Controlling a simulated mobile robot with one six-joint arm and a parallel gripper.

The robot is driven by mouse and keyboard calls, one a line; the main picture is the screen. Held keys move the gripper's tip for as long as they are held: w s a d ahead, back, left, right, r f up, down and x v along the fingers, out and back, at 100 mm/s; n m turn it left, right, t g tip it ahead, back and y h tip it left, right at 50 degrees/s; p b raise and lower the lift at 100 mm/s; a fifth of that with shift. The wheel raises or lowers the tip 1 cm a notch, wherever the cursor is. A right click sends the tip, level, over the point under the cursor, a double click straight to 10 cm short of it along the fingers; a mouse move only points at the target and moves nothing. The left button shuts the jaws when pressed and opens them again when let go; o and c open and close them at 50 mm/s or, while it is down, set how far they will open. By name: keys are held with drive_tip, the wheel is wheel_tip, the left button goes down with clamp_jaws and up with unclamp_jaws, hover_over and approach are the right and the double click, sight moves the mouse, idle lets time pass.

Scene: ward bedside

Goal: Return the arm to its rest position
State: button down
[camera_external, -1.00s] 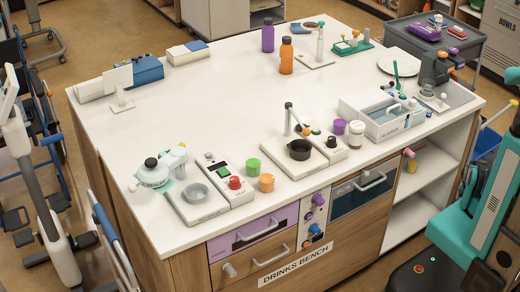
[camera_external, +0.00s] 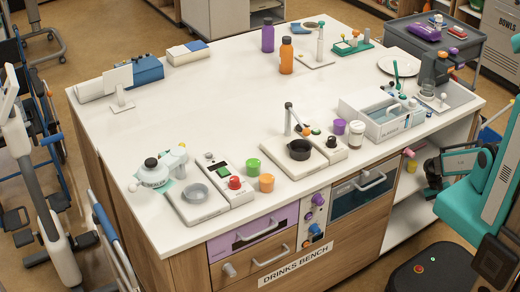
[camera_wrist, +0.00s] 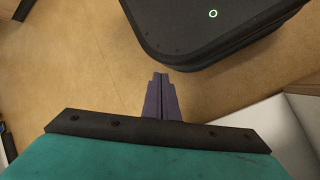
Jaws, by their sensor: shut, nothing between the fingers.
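My gripper (camera_wrist: 160,82) shows in the wrist view as two purple fingers pressed together, with nothing between them. It hangs over bare brown floor, apart from the dark top of my base. In the external view my teal and dark arm (camera_external: 468,205) is at the right edge, folded above my base and in front of the bench's open shelves. I cannot make out the fingers clearly in that view. No object is in my grip.
The drinks bench (camera_external: 220,95) fills the middle, its right end and shelves close to my arm. A glasses tray (camera_external: 385,131), a brown-and-white cup (camera_external: 356,134) and a black pot (camera_external: 299,149) stand near its front edge. Open floor (camera_wrist: 75,65) lies under my gripper.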

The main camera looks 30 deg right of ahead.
drive_tip(key=a+r+n+p, duration=0.4)
drive_tip(key=a+r, duration=0.1)
drive_tip(key=a, duration=0.4)
drive_tip(key=s+a+r+n+y+p, duration=0.1)
drive_tip(key=a+r+n+p, duration=0.2)
drive_tip(key=a, duration=0.7)
drive_tip(key=shift+s+r+n+p, duration=0.35)
drive_tip(key=shift+r+n, duration=0.35)
drive_tip(key=shift+r, duration=0.25)
idle(0.9)
